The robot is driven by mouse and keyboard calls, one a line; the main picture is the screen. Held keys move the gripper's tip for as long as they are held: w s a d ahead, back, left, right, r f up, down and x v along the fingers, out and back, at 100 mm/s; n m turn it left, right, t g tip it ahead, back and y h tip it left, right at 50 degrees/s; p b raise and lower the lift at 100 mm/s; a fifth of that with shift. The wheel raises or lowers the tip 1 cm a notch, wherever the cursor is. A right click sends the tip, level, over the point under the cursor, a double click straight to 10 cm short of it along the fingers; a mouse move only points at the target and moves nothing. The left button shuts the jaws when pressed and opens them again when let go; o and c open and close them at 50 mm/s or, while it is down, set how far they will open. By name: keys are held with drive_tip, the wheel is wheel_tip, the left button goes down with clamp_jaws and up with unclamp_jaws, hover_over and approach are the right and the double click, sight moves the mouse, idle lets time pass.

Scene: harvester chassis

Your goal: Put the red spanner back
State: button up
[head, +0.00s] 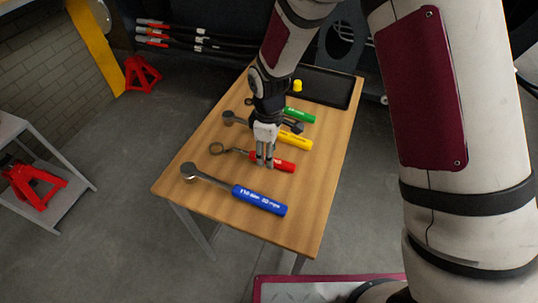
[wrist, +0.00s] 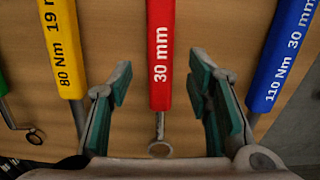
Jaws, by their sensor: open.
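The red spanner (head: 285,165) lies on the wooden table, its ring end to the left and its red handle to the right. My gripper (head: 265,163) is over it, near where the shaft meets the handle. In the wrist view the red handle (wrist: 160,60), marked 30 mm, runs between the spread fingers of my gripper (wrist: 161,85). The fingers look open, with one on each side and a gap to the handle. The spanner's ring (wrist: 160,149) shows near the palm. I cannot tell the exact height of the fingertips above the table.
On the wooden table (head: 180,179), a blue-handled tool (head: 258,199) lies in front, a yellow-handled tool (head: 295,140) and a green-handled tool (head: 299,115) behind. A black tray (head: 335,92) with a small yellow piece (head: 298,85) is at the back.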

wheel_tip(320, 180, up, 10)
drive_tip(key=shift+f, duration=0.2)
drive_tip(key=shift+d+r, duration=0.1)
idle(0.3)
